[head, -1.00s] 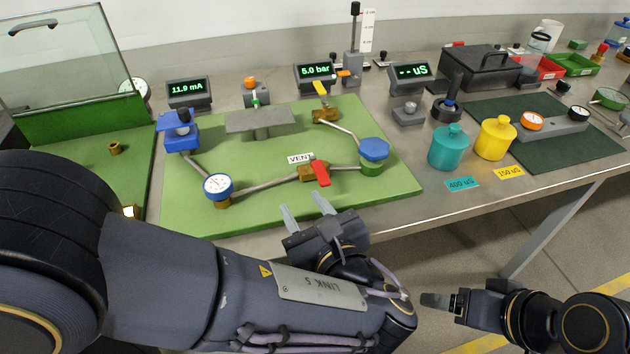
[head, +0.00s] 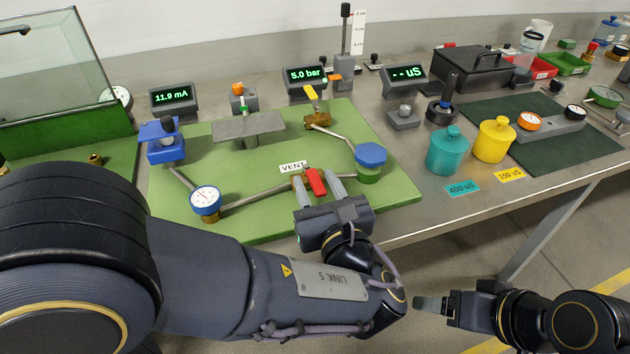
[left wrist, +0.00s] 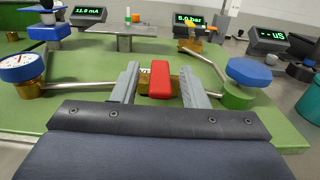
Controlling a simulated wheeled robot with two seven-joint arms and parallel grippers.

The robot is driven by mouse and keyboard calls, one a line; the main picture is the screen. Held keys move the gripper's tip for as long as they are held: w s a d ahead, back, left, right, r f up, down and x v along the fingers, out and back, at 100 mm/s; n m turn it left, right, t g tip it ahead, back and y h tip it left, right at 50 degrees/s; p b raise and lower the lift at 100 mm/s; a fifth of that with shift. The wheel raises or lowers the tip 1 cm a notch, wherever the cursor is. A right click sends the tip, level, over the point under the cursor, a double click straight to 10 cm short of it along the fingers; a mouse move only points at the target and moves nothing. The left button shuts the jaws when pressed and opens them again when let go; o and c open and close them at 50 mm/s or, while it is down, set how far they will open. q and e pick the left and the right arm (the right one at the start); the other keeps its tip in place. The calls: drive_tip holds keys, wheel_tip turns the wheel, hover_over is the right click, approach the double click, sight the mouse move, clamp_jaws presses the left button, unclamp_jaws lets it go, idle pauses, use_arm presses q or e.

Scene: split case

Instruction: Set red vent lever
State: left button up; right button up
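The red vent lever (head: 316,182) sits on a brass valve in the pipe, beside the white VENT label (head: 293,167) on the green board. My left gripper (head: 318,187) is open, with one finger on each side of the lever. In the left wrist view the red lever (left wrist: 160,82) shows between the two grey fingers (left wrist: 158,85), with a visible gap on both sides. The fingers partly hide the brass valve and the label there. My right gripper (head: 432,304) is off the table's front edge at the lower right, away from the lever; its finger gap cannot be made out.
A dial gauge (head: 205,201) stands left of the lever and a blue-topped green fitting (head: 370,160) stands right. A yellow lever (head: 311,93) is farther back. Teal (head: 446,152) and yellow (head: 494,141) canisters stand right of the board (head: 400,183).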

use_arm(q)
drive_tip(key=shift+w+a, duration=0.2)
drive_tip(key=shift+w, duration=0.35)
drive_tip(key=shift+c, duration=0.3)
clamp_jaws()
